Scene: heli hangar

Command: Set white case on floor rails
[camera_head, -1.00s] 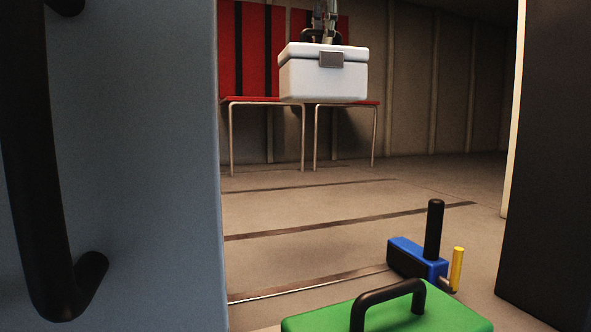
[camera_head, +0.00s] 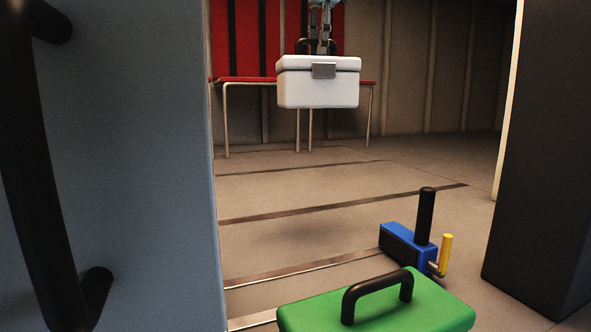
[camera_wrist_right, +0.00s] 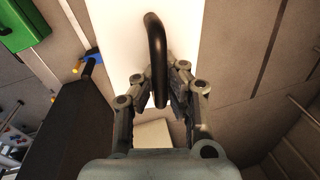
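The white case (camera_head: 318,88) hangs upright in the air above the floor, its grey latch facing me. My right gripper (camera_head: 318,46) comes from above and is shut on its black handle. In the right wrist view the fingers (camera_wrist_right: 162,88) close around the dark handle (camera_wrist_right: 156,45), with the white case (camera_wrist_right: 119,45) beneath. The floor rails (camera_head: 345,206) are dark strips running across the floor below the case, apart from it. My left gripper is not in view.
A green case (camera_head: 440,305) and a blue tool with a yellow grip (camera_head: 405,242) sit on the floor in front. A red bench (camera_head: 240,79) stands behind. A grey door (camera_head: 140,160) with a black handle borders the left, a dark panel (camera_head: 540,160) the right.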

